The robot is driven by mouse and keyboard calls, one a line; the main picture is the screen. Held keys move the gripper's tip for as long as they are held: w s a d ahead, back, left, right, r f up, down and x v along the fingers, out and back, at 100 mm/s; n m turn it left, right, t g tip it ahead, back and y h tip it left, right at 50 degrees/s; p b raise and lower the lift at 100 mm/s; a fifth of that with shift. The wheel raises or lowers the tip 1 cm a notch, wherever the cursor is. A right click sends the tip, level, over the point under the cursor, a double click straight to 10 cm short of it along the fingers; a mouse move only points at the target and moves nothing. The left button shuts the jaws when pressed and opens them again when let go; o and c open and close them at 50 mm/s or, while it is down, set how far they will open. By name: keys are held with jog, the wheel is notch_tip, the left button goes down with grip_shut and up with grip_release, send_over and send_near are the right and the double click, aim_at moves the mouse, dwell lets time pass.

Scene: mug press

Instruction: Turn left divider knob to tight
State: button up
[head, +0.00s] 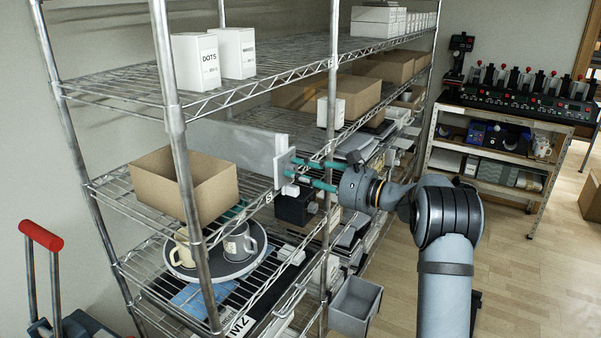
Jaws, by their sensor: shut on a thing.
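A grey divider panel (232,142) stands upright on the middle shelf of the wire rack, just right of an open cardboard box. Its pale front bracket (279,161) sits at the shelf's front edge. My gripper (289,168) reaches in from the right with its two teal fingers at the front of this bracket. The fingers are shut on the small left divider knob there. The knob is mostly hidden by the fingertips, so its turn position cannot be told.
The open cardboard box (168,205) stands left of the divider. Rack posts (172,120) rise close by. Below, a round tray (190,272) holds mugs. White boxes (235,52) stand on the shelf above. A grey bin (355,305) is low in front. Open floor lies to the right.

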grip_shut()
jog(key=shift+m, duration=0.4)
jog(key=m+p, duration=0.1)
jog(key=m, duration=0.4)
jog(key=shift+r+m, duration=0.15)
jog(key=shift+m, duration=0.15)
jog(key=m+p, duration=0.2)
jog(key=m, duration=0.2)
jog(key=shift+m+p, duration=0.9)
jog(key=shift+m, duration=0.8)
jog(key=o, duration=0.8)
grip_release()
jog(key=shift+o, duration=0.2)
